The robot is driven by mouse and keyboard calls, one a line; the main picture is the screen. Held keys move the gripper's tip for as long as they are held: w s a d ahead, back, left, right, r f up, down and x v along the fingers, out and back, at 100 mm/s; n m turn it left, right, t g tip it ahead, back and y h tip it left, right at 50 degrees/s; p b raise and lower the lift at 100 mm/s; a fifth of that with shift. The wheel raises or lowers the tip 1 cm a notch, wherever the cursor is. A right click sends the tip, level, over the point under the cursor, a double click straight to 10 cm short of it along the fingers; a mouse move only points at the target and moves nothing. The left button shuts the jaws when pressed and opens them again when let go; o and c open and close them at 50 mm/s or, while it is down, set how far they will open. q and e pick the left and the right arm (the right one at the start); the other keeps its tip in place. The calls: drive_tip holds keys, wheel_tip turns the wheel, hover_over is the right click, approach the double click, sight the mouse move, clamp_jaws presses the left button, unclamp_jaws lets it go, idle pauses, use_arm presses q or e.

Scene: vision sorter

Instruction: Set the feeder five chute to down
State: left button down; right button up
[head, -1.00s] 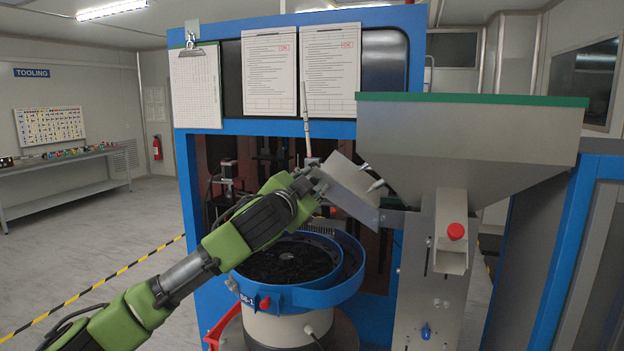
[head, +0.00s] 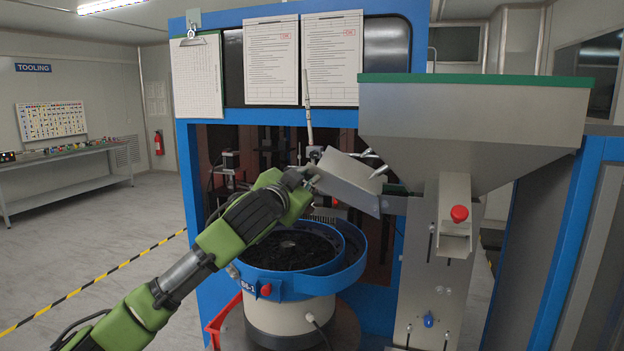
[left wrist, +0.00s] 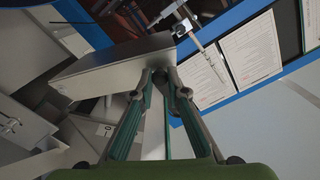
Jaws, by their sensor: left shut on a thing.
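The chute (head: 350,182) is a grey metal trough beside the hopper, above the bowl feeder. It is tilted, with its left end higher than its right end. My left gripper (head: 308,176) is at the chute's raised left end. In the left wrist view, the fingers of my left gripper (left wrist: 160,72) are close together at the edge of the chute (left wrist: 115,66), shut on it. The exact contact is partly hidden by the fingers. My right gripper is not in view.
A blue bowl feeder (head: 278,285) with dark parts stands below the chute. A grey hopper (head: 470,125) with a green rim and a red-knobbed outlet (head: 454,190) is at the right. A blue machine frame (head: 190,240) surrounds the back. Papers (head: 271,60) hang above.

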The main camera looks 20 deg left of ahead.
use_arm(q)
wheel_tip(320, 180, down, 16)
drive_tip(key=a+n+b, duration=0.1)
drive_tip(key=n+b, duration=0.7)
drive_tip(key=n, duration=0.1)
drive_tip(key=shift+a+r+b, duration=0.25)
drive_tip(key=shift+b, duration=0.05)
drive_tip(key=shift+f, duration=0.1)
drive_tip(key=c, duration=2)
unclamp_jaws()
drive_tip(key=shift+w, duration=0.1)
